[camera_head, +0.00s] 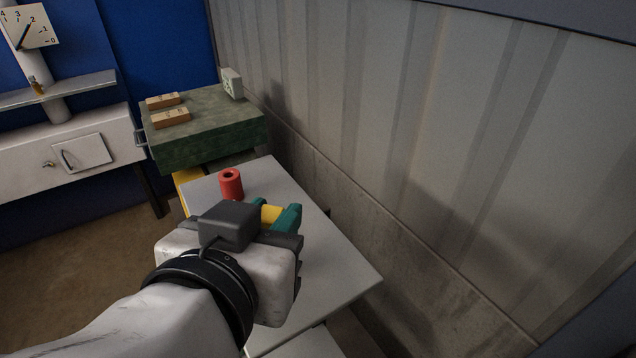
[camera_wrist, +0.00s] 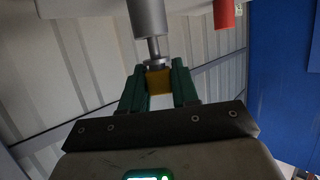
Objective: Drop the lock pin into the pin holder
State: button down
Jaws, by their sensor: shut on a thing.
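My gripper (camera_head: 273,214) has green fingers and is shut on the yellow block-like head of the lock pin (camera_wrist: 158,82), over the grey tabletop. In the wrist view, a metal collar, a narrow neck and a wider grey cylinder (camera_wrist: 149,16) line up with the yellow head. I cannot tell whether that wide cylinder is all part of the pin. A red upright cylinder with a hole in its top, which looks like the pin holder (camera_head: 231,185), stands on the table just beyond my gripper. It also shows in the wrist view (camera_wrist: 224,13), apart from the pin.
The grey table (camera_head: 345,275) is bare to the right. Behind it stands a green bench (camera_head: 205,132) with two wooden blocks (camera_head: 170,118) and a pale block (camera_head: 231,83). A corrugated wall (camera_head: 400,130) runs close along the right. A white cabinet (camera_head: 60,150) stands at left.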

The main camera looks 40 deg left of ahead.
jog(key=shift+f+b, duration=0.55)
jog(key=shift+f, duration=0.35)
jog(key=c, duration=0.8)
grip_release()
jog(key=shift+s, duration=0.1)
jog(key=b+v, duration=0.1)
jog(key=v, duration=0.9)
jog(key=shift+s+d+r, duration=0.1)
jog(key=shift+s+d, duration=0.05)
jog(key=shift+s, duration=0.15)
